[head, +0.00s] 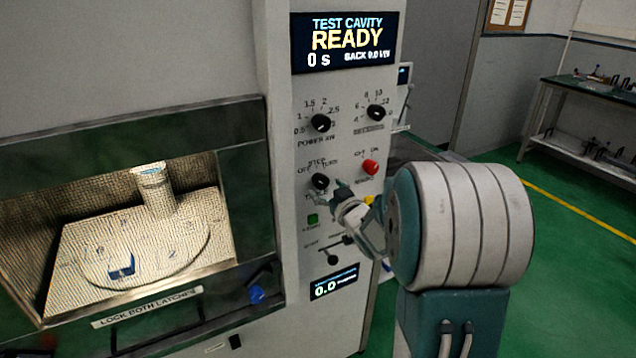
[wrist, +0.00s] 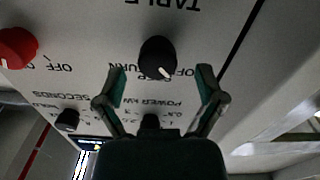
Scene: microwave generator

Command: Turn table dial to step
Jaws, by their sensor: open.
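The table dial (head: 320,181) is a black round knob on the grey control panel, under the lettering OFF, STEP and TURN. It also shows in the wrist view (wrist: 157,55), upside down, with its white pointer mark toward the lower right, roughly between the dial's top and the OFF lettering. My gripper (head: 331,191) is open, just in front of the panel at the dial's lower right. In the wrist view my gripper's fingers (wrist: 160,82) are spread to either side, with the dial between and slightly beyond the tips. I see no contact. The STEP lettering is hidden in the wrist view.
A red knob (head: 370,167), the power knob (head: 320,123) and the seconds knob (head: 376,112) sit close by. A green button (head: 313,218) and a black lever (head: 340,240) are below. The display (head: 345,42) reads READY. The cavity window (head: 140,225) is at left.

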